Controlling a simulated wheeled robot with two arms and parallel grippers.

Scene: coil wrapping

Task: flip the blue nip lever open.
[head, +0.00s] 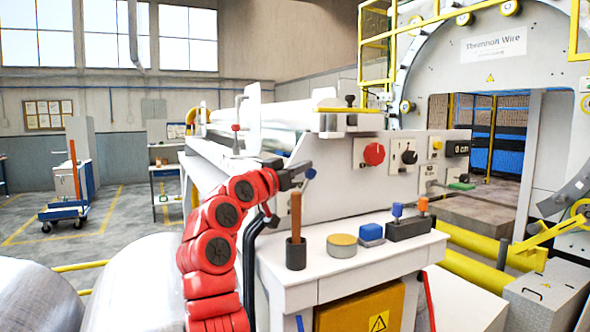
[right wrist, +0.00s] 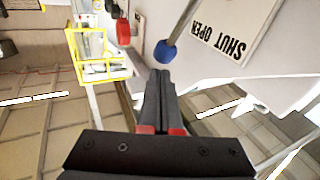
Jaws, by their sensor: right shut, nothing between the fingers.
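The nip lever is a thin metal rod with a blue ball knob (head: 309,173) on the side of the white machine. In the right wrist view its blue knob (right wrist: 166,52) is just beyond my fingertips, and the rod runs up from it. A plate reading SHUT and OPEN (right wrist: 236,28) is beside the rod. My right gripper (head: 299,171) is at the end of the red arm, close to the knob. In the right wrist view its fingers (right wrist: 162,73) are together and empty. I cannot tell whether they touch the knob. My left gripper is out of view.
A white bench (head: 354,262) below the lever holds a dark cup (head: 296,254) with a brown stick, a round tin (head: 342,246) and small blocks. A red button (head: 373,154) is on the machine panel to the right. Large metal coils (head: 125,290) fill the lower left.

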